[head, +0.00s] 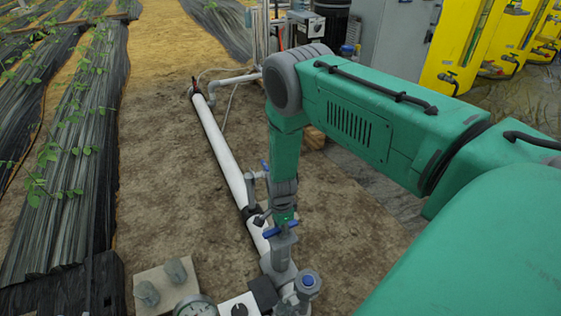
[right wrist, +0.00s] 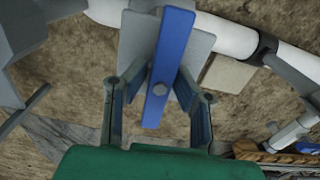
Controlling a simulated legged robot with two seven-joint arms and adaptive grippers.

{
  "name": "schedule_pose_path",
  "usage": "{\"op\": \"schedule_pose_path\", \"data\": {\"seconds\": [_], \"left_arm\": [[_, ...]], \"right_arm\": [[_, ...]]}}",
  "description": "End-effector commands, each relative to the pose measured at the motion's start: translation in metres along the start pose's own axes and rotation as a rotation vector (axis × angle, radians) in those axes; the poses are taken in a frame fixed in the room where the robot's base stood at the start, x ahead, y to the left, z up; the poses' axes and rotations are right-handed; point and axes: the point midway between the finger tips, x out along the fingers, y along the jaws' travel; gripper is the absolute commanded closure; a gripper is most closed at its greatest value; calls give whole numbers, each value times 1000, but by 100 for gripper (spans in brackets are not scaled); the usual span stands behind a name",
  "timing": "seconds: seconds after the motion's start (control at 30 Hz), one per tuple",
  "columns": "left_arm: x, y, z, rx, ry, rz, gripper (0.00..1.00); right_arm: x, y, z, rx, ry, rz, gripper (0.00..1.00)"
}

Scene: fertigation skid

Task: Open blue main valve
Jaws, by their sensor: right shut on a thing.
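The blue valve handle (right wrist: 168,62) is a flat bar that runs lengthwise between my right gripper's fingers in the right wrist view. A grey block or plate lies behind it. In the head view a blue handle (head: 281,230) shows at the tip of my right arm, above the white pipe. My right gripper (head: 283,212) points down there, partly hidden by its own wrist. In the right wrist view my right gripper (right wrist: 160,100) is shut on the handle, though finger contact is hard to make out. My left gripper is out of view.
A white pipe (head: 218,145) runs along the soil. Another blue-topped fitting (head: 307,283) and a gauge (head: 195,306) are near the bottom. Plant rows under black film (head: 75,140) lie left.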

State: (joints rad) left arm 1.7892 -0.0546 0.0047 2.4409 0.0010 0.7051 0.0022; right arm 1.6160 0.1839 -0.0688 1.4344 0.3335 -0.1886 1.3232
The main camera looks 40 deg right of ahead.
Motion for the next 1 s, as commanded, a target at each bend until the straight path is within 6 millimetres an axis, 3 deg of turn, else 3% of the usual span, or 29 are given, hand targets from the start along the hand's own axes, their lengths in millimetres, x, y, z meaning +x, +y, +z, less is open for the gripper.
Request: {"op": "schedule_pose_path", "data": {"seconds": [0.7, 0.83, 1.0], "left_arm": [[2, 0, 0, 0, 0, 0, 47], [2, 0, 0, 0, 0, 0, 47], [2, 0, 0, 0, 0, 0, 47]], "right_arm": [[1, 0, -1, -1526, 0, 0, 100], [1, 0, -1, -1648, 1, 2, 100], [1, 1, -2, -1659, 1, 3, 100]]}}
